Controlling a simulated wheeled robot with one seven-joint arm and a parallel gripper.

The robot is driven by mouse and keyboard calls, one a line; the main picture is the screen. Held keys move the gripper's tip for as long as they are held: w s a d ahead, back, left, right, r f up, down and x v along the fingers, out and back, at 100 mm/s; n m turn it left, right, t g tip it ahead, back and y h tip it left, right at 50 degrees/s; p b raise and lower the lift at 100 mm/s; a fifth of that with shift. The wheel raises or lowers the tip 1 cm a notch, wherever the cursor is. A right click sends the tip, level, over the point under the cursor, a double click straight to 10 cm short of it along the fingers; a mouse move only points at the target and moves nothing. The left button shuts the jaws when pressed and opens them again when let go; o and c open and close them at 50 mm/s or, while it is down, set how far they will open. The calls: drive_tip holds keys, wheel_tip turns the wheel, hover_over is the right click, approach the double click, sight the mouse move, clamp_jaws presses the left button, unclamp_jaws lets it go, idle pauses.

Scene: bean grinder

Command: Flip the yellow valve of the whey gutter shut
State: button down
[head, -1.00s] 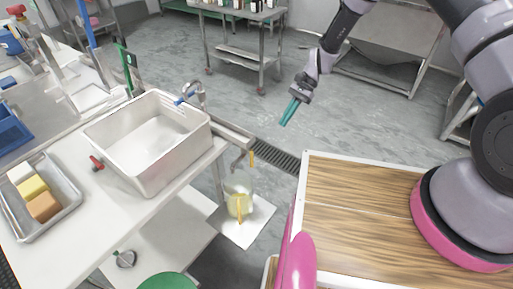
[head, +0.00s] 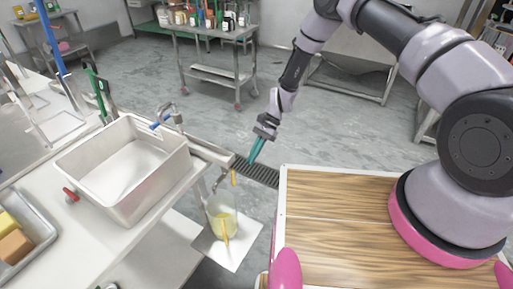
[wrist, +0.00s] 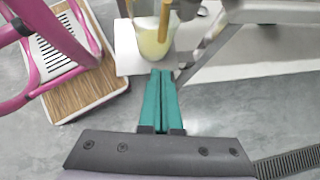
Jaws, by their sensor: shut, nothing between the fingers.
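The yellow valve (head: 234,178) is a small upright lever at the right end of the metal whey gutter (head: 212,152), beside the sink. In the wrist view the valve (wrist: 165,20) shows as an orange-yellow bar at the top, in front of a clear jug. The jug (head: 222,212) holds yellowish liquid and stands below the gutter's end. My gripper (head: 252,160) has teal fingers, shut and empty, pointing down just right of and above the valve in the head view. In the wrist view the fingertips (wrist: 161,72) lie below the valve, apart from it.
A deep sink (head: 125,168) with a tap stands on the counter at left. A white sheet (head: 240,250) lies under the jug. A floor drain (head: 262,174) runs behind the gutter's end. A bottle-laden trolley (head: 215,35) stands at the back; open floor lies between.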

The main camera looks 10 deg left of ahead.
sight(233, 177)
drive_tip(key=s+a+f, duration=0.2)
drive_tip(key=s+a, duration=0.1)
drive_tip(key=s, duration=0.2)
drive_tip(key=shift+s+a+f, duration=0.15)
drive_tip(key=shift+a, duration=0.15)
drive_tip(key=shift+f, duration=0.1)
